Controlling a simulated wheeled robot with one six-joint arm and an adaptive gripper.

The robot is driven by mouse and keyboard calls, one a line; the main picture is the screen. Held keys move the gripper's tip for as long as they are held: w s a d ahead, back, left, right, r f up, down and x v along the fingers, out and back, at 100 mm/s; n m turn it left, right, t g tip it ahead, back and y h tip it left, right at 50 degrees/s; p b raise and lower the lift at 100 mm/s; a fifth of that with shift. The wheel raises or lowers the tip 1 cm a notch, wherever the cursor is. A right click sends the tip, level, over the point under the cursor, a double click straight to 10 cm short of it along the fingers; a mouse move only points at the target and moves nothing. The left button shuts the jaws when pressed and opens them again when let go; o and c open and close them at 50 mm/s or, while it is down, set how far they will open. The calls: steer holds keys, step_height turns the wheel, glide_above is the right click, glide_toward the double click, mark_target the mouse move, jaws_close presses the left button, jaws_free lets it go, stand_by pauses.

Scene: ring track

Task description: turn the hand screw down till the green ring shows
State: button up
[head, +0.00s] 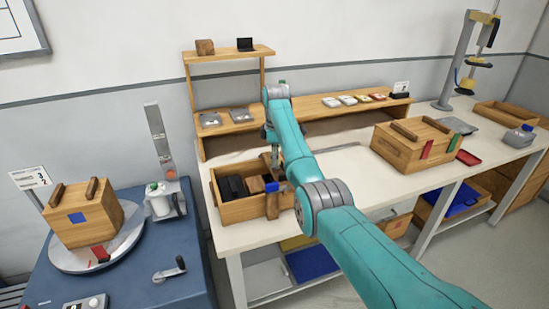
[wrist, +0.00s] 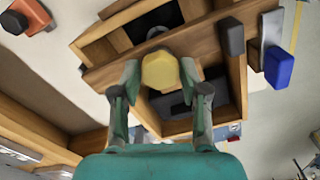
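The hand screw's knob appears to be the yellow faceted head (wrist: 160,70) on a wooden crossbar (wrist: 110,72) in the wrist view. My gripper (wrist: 160,75) has its two fingers on either side of this knob, very close to it. I cannot tell whether they press on it. No green ring shows; the screw's shank is hidden beneath the knob. In the head view my gripper (head: 273,150) points down over an open wooden box (head: 240,212) on the bench, and the knob cannot be made out there.
The box holds dark blocks (head: 233,187) and has a blue-ended part (head: 272,187) at its front. A wooden shelf (head: 232,125) stands close behind. A lidded wooden box (head: 400,150) is to the right. A blue unit with a turntable (head: 75,262) is at left.

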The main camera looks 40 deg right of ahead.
steer(key=c, duration=0.5)
steer(key=shift+m, duration=0.3)
